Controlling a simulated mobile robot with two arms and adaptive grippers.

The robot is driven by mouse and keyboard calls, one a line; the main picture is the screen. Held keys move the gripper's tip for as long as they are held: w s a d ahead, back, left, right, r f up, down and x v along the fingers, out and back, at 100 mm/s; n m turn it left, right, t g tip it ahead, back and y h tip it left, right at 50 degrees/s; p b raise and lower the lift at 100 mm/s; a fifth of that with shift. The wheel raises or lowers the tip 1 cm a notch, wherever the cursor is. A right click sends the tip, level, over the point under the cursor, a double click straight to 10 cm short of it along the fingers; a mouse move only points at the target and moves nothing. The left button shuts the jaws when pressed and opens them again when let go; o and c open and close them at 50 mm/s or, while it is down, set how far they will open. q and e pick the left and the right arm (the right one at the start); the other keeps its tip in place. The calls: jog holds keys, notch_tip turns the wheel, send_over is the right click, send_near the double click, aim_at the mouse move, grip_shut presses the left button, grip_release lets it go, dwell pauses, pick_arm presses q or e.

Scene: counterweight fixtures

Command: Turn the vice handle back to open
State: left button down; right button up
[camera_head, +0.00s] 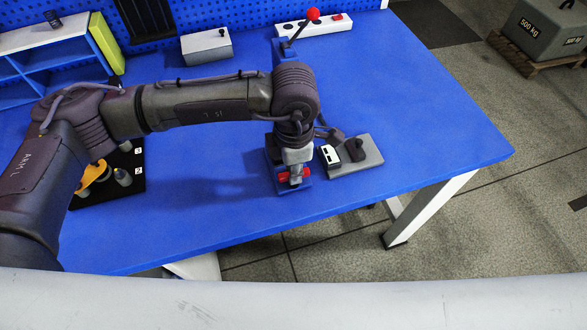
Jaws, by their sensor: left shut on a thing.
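The vice is a small blue block (303,186) at the front edge of the blue table, with a red handle (283,177). My left arm reaches across the table from the left and bends down over the vice. My left gripper (296,176) points down and is shut on the red handle. The gripper and wrist hide much of the vice, so the handle's exact angle and the jaw gap cannot be told. My right gripper is not in view.
Right beside the vice is a grey plate (366,160) with a dark knob. A lever with a red ball (313,15), a white switch strip (335,24) and a grey box (206,46) stand at the back. The table's right side is clear.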

pick_arm(q)
jog(key=shift+r, duration=0.1)
jog(key=c, duration=1.1)
grip_release()
notch_tip(320, 180, up, 12)
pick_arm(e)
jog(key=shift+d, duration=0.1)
pick_arm(q)
jog(key=shift+d, duration=0.1)
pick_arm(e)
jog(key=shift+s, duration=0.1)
